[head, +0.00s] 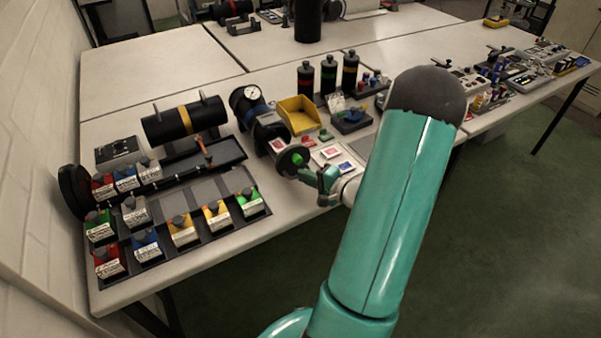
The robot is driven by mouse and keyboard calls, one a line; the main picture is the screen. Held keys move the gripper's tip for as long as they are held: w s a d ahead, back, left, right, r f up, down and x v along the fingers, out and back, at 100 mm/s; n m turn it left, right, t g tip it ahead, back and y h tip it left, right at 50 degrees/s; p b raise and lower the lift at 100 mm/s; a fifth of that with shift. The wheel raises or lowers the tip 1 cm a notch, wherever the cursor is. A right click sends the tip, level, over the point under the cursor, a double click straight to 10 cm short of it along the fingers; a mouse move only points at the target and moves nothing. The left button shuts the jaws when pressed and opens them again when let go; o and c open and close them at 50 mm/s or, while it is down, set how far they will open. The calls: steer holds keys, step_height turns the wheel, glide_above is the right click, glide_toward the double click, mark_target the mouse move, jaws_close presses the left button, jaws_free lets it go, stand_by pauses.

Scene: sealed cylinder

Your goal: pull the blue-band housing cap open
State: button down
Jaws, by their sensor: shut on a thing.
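The blue-band housing (260,121) is a dark cylinder lying on the table left of centre, its axis running toward the table's front edge. A blue band shows near its far end, beside a round gauge (252,92). At its near end is the dark round cap (285,163) with a green centre. A red and white patch shows just behind the cap. My gripper (304,172), teal and dark, is at the cap's near side, shut on the cap. The fingertips are small and partly hidden, and I cannot tell whether the cap is apart from the housing.
A yellow-band cylinder (184,122) lies in a stand to the left. Several labelled coloured blocks fill a tray (226,226) at the front left. A yellow bin (298,114) and upright black bottles (328,76) stand behind the cap. Small cards lie right of it.

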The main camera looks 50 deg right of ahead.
steer(key=shift+s+a, duration=0.3)
steer(key=shift+s, duration=0.65)
steer(key=shift+s+a, duration=0.3)
steer(key=shift+s, duration=0.65)
steer(key=shift+s+a, duration=0.3)
steer(key=shift+s, duration=0.65)
steer(key=c, duration=1.5)
jaws_free()
steer(key=v, duration=1.4)
steer(key=shift+w+a+f, duration=0.1)
steer(key=shift+f, duration=0.05)
